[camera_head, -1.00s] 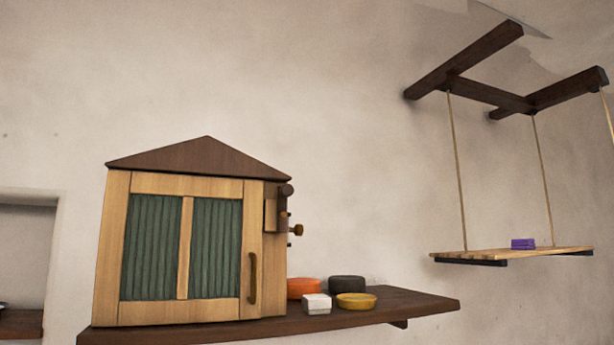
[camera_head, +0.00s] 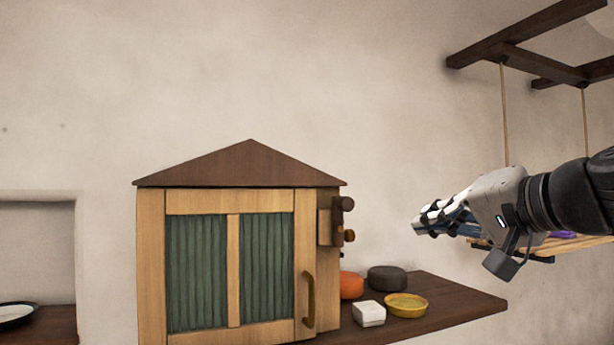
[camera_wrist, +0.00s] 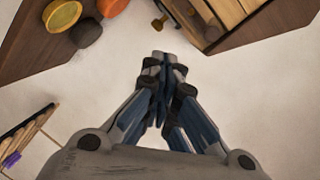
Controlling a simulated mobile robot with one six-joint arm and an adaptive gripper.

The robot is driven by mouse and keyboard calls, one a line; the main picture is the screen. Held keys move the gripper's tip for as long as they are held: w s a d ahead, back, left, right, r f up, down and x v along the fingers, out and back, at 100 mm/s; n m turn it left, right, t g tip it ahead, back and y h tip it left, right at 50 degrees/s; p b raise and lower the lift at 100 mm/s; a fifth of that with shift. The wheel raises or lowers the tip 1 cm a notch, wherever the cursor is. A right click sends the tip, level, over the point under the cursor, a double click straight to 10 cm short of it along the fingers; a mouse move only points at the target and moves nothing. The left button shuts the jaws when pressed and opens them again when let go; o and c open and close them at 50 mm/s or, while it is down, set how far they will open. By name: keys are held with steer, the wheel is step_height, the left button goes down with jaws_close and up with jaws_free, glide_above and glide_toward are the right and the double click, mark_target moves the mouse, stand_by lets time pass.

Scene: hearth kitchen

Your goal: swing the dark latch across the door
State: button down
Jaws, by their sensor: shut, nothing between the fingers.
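The cabinet door (camera_head: 233,270), with green curtain-like panels in a light wood frame, looks shut in the head view. The dark latch (camera_head: 338,215) stands upright at the cabinet's right edge, off the door, beside a light wood block (camera_head: 324,227). My gripper (camera_head: 417,225) is shut and empty, right of the latch with a clear gap, fingers pointing left. In the wrist view its fingertips (camera_wrist: 161,60) meet below the knob. The latch is hard to make out there.
The dark shelf (camera_head: 470,303) holds an orange bowl (camera_head: 351,286), a dark round pot (camera_head: 387,279), a white box (camera_head: 368,314) and a yellow bowl (camera_head: 406,305) right of the cabinet. A hanging shelf is partly behind my arm. Space above the dishes is free.

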step_height(320, 180, up, 6)
steer(key=s+m+t, duration=0.1)
steer(key=w+a+f+p, duration=0.2)
steer(key=w+a+p, duration=0.1)
steer(key=w+a, duration=0.4)
steer(key=shift+w+f+y, duration=0.15)
steer(key=shift+w+y, duration=0.25)
steer(key=shift+w, duration=0.55)
steer(key=shift+a, duration=0.1)
steer(key=shift+s+a, duration=0.1)
steer(key=shift+s, duration=0.05)
